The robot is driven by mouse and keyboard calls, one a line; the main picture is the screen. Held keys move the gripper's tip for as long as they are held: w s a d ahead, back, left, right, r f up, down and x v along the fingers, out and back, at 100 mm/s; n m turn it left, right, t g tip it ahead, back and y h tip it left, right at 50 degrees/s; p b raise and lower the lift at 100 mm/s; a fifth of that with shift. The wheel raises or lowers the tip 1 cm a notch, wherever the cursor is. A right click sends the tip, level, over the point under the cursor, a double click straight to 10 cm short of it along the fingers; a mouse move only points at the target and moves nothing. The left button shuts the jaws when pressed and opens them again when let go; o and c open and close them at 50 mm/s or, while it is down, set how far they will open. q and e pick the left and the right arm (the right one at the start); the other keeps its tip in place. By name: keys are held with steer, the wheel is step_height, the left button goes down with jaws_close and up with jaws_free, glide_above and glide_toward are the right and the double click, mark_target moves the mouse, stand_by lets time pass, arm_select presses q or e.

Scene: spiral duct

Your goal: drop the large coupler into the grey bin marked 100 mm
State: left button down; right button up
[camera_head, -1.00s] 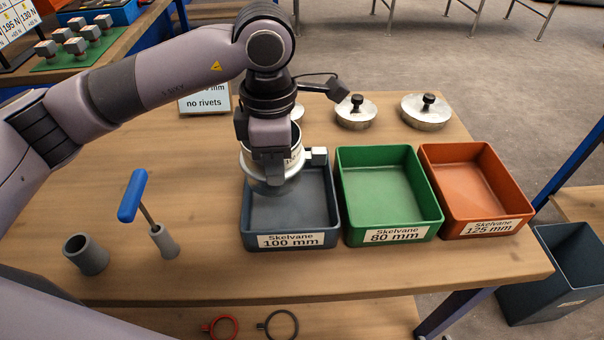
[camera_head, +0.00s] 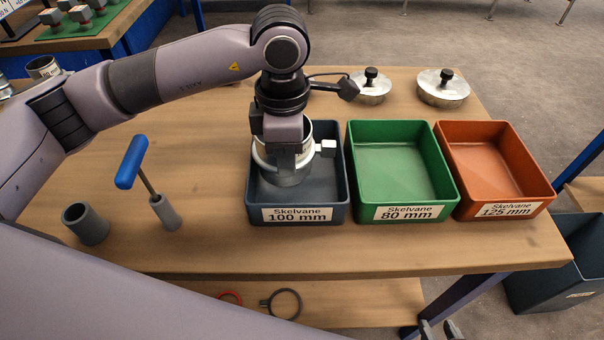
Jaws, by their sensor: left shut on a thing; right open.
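The large coupler (camera_head: 285,177), a silvery metal ring, is held by my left gripper (camera_head: 288,158), which is shut on it and hides part of it. In the picture the coupler overlaps the interior of the grey bin marked 100 mm (camera_head: 297,214), near its back left part. I cannot tell how far it is above the bin floor. The visible floor of this bin is bare. My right gripper (camera_head: 439,330) shows only its fingertips at the bottom edge, apart and empty.
A green 80 mm bin (camera_head: 408,212) and an orange 125 mm bin (camera_head: 503,208) stand empty to the right. Lidded metal discs (camera_head: 443,88) lie behind them. A blue-handled tool (camera_head: 132,161) and a grey cup (camera_head: 86,224) stand at left on the table (camera_head: 215,245).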

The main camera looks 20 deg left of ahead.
arm_select(q)
steer(key=c, duration=1)
jaws_free()
steer(key=shift+r+b, duration=0.45)
steer(key=shift+r, duration=3.2)
